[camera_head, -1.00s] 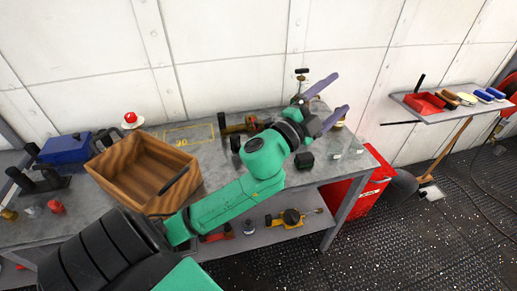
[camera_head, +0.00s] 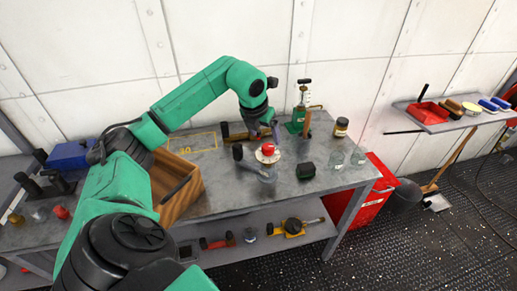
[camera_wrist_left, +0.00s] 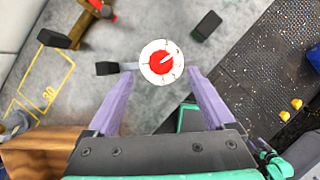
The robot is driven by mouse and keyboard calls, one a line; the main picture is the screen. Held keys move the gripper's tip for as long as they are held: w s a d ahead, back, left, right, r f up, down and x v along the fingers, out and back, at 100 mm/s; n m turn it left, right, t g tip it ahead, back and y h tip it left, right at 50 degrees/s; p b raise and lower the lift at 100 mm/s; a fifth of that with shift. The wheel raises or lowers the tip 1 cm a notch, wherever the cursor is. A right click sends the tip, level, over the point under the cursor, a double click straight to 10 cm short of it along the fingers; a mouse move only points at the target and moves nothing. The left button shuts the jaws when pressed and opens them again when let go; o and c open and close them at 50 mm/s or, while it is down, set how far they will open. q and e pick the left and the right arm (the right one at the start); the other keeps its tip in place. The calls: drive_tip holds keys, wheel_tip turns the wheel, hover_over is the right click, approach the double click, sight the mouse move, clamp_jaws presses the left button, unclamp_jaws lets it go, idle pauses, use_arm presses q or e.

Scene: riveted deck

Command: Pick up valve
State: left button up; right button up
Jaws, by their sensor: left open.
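A round piece with a red centre and a pale rim, which I take to be the valve (camera_head: 267,150), stands on the grey workbench (camera_head: 225,200). In the left wrist view the valve (camera_wrist_left: 162,63) shows from above as a white disc with a red middle, just beyond the fingertips. My left gripper (camera_head: 265,142) points down over it, open and empty. Its purple fingers (camera_wrist_left: 160,74) lie apart, one on each side of the valve's line. Contact cannot be told. The valve's lower part is mostly hidden. My right gripper is not in view.
A wooden box (camera_head: 187,204) stands to the left, partly behind my arm. A dark block (camera_head: 305,170), glass jars (camera_head: 337,159), a brown jar (camera_head: 341,127) and a green-based stand (camera_head: 297,126) are near the valve. A hammer (camera_wrist_left: 97,20) lies at the back. Bare bench lies in front.

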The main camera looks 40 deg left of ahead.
sight(268, 146)
use_arm(q)
drive_tip(key=p+x, duration=0.3)
drive_tip(key=x, duration=0.3)
drive_tip(key=shift+s+d+f, duration=0.1)
drive_tip(key=shift+s+f, duration=0.05)
drive_tip(key=shift+f, duration=0.3)
drive_tip(key=c, duration=1.3)
drive_tip(key=shift+r, duration=0.1)
clamp_jaws()
